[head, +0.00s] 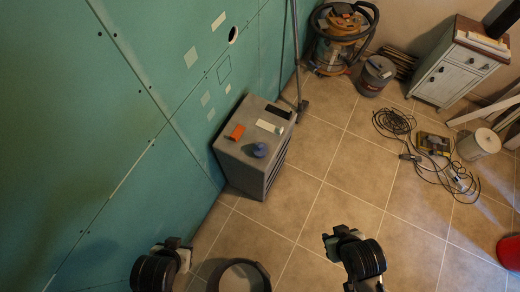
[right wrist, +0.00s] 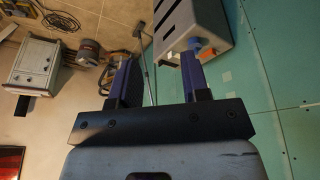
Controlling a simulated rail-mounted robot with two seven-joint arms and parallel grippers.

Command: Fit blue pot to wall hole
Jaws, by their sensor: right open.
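The blue pot (head: 259,150) stands on top of a grey crate-like box (head: 240,165), near its front edge. It also shows as a small blue shape (right wrist: 194,43) beyond one finger in the right wrist view. The round wall hole (head: 233,34) is in the green plasterboard (head: 130,110), above and behind the box. My right gripper (right wrist: 158,75) is open and empty, its fingers apart. In the head view it (head: 338,238) is low, right of the box and well away from the pot. My left gripper (head: 182,250) is low, near the wall; its jaws cannot be made out.
An orange item (head: 237,132), a white item (head: 269,126) and a black item (head: 280,111) share the box top. A pole (head: 297,60) leans near the wall. A vacuum (head: 340,40), bucket (head: 376,75), cabinet (head: 455,68) and cables (head: 395,123) lie farther back.

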